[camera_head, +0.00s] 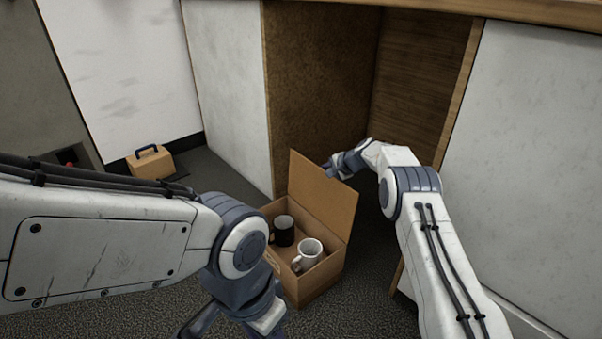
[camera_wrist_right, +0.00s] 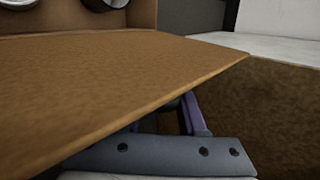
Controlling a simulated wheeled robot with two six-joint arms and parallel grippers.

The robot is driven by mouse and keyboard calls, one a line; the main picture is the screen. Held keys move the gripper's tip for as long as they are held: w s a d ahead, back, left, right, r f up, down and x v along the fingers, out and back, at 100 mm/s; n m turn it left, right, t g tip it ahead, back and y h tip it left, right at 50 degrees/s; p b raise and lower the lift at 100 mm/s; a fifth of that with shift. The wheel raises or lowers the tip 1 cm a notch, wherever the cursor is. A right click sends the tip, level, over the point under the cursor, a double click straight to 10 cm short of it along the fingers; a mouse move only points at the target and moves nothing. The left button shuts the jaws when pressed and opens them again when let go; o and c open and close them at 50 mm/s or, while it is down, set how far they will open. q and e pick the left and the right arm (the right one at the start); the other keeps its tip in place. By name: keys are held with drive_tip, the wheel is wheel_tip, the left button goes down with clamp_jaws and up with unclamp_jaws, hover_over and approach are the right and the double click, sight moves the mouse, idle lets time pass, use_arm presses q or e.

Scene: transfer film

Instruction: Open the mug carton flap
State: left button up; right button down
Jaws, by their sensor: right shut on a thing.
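The mug carton (camera_head: 322,283) is a brown cardboard box on the dark carpet, in the middle of the head view. Its flap (camera_head: 318,197) stands raised, roughly upright, at the far right side. A black mug (camera_head: 283,231) and a white mug (camera_head: 307,254) stand inside. My right gripper (camera_head: 336,171) is at the flap's outer edge, shut on the flap. In the right wrist view the flap (camera_wrist_right: 110,85) fills much of the picture and hides part of the fingers (camera_wrist_right: 185,118). My left gripper (camera_head: 262,322) is low in front of the carton; its fingertips are not clear.
A wooden cabinet (camera_head: 318,95) with an open recess stands behind the carton. A white panel (camera_head: 530,170) is at the right. A small tan case (camera_head: 150,164) with a dark handle sits on the floor at the left. Carpet shows around the carton.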

use_arm(q)
drive_tip(key=shift+w+a+r, duration=0.2)
drive_tip(key=shift+w+r, duration=0.15)
drive_tip(key=shift+w, duration=0.2)
use_arm(e)
drive_tip(key=shift+w+f+g+y, duration=0.2)
drive_tip(key=shift+f+g+y, duration=0.1)
drive_tip(key=shift+f+g, duration=0.15)
drive_tip(key=shift+d, duration=0.15)
drive_tip(key=shift+c, duration=2.3)
unclamp_jaws()
drive_tip(key=shift+d, duration=0.1)
drive_tip(key=shift+w, duration=0.1)
drive_tip(key=shift+d+r, duration=0.1)
use_arm(q)
drive_tip(key=shift+p, duration=0.3)
use_arm(e)
drive_tip(key=shift+r, duration=0.1)
